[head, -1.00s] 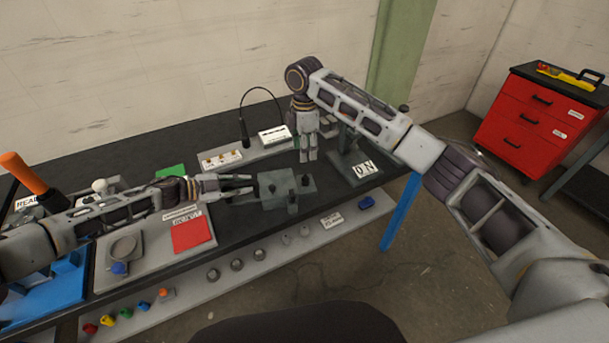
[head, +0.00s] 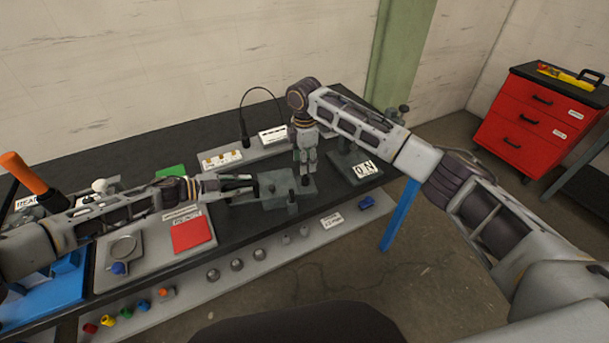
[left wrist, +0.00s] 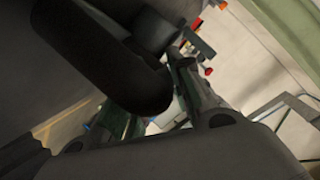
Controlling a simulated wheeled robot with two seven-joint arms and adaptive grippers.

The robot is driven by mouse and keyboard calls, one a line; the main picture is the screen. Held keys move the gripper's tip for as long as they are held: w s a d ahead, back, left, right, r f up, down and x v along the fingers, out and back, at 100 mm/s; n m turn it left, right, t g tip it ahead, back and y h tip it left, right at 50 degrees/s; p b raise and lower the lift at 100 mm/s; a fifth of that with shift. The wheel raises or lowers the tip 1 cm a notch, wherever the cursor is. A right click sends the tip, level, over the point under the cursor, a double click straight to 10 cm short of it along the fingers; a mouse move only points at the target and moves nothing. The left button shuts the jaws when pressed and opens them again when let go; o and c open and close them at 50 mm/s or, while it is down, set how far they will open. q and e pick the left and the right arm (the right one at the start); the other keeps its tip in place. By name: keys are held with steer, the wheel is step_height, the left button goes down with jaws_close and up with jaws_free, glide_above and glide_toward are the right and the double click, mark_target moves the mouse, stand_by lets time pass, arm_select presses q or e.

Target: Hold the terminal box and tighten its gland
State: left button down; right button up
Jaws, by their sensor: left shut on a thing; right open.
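The terminal box (head: 275,184) is a grey-green block on a flat plate near the front edge of the dark bench, in the middle of the head view. My left gripper (head: 254,184) reaches in from the left and is shut on the box's left side. My right gripper (head: 304,176) points straight down, open, at the box's right side, with its fingertips close to a small dark upright part. I cannot tell whether that part is the gland or whether the fingers touch it. In the left wrist view the fingers (left wrist: 160,112) show, but the box between them is mostly hidden.
A stand with an "ON" card (head: 365,169) is right of the box. A red pad (head: 192,234) and grey tray lie left. A grey strip with small brass parts (head: 221,158) is behind. Several round parts (head: 237,264) sit on the lower front shelf.

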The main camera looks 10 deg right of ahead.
mark_target(305, 177)
steer(key=shift+f, duration=3.5)
steer(key=shift+c, duration=0.2)
steer(key=c, duration=1)
